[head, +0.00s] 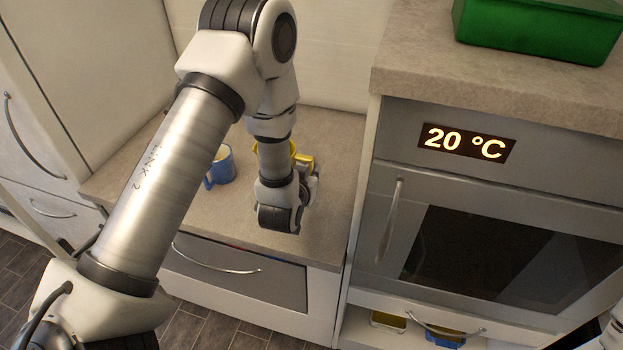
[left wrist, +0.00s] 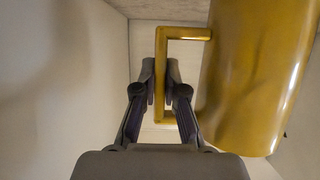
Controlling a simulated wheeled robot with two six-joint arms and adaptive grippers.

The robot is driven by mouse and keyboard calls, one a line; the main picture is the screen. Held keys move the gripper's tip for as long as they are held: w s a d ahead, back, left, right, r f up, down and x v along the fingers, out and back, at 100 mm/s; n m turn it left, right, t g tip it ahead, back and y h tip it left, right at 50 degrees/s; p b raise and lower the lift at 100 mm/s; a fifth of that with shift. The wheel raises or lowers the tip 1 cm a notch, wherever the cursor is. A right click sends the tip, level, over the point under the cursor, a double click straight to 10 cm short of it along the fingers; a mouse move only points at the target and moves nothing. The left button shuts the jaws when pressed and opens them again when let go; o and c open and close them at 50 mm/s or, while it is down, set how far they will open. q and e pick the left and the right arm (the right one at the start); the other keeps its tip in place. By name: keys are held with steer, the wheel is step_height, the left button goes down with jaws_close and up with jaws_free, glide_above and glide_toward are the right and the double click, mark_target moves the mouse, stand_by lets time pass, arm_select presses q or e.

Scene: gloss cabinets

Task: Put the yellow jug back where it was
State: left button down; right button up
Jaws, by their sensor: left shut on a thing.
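The yellow jug (head: 304,159) shows in the head view only as a small part of its rim and handle; my left arm hides the rest. In the left wrist view the jug's smooth body (left wrist: 258,70) fills the right side, with its square handle (left wrist: 185,33) pointing left. My left gripper (left wrist: 164,88) is shut on the handle, with one finger on each side. In the head view this gripper is mostly hidden behind its own wrist, over the low counter (head: 325,190). I cannot tell whether the jug touches the counter. My right gripper is not in view.
A blue mug (head: 221,166) stands on the low counter, left of my left wrist. A green box (head: 540,28) sits on the higher counter at right, above the oven (head: 500,255). Below the oven, yellow and blue things (head: 443,336) show in an open space.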

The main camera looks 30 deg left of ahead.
arm_select(q)
step_height(320, 180, down, 3)
steer(key=shift+w+f+p, duration=0.1)
steer(key=shift+p, duration=0.7)
steer(key=shift+w+a+f, duration=0.1)
steer(key=shift+f, duration=0.05)
steer(key=shift+f+b, duration=0.15)
steer(key=shift+b, duration=0.2)
steer(key=c, duration=1.2)
jaws_free()
steer(key=shift+c, duration=0.2)
steer(key=shift+r+p, duration=0.25)
steer(key=shift+p, duration=0.05)
steer(key=shift+s+b, duration=0.35)
steer(key=shift+s, duration=0.05)
steer(key=p+v, duration=0.1)
steer(key=v, duration=1)
steer(key=shift+s, duration=0.2)
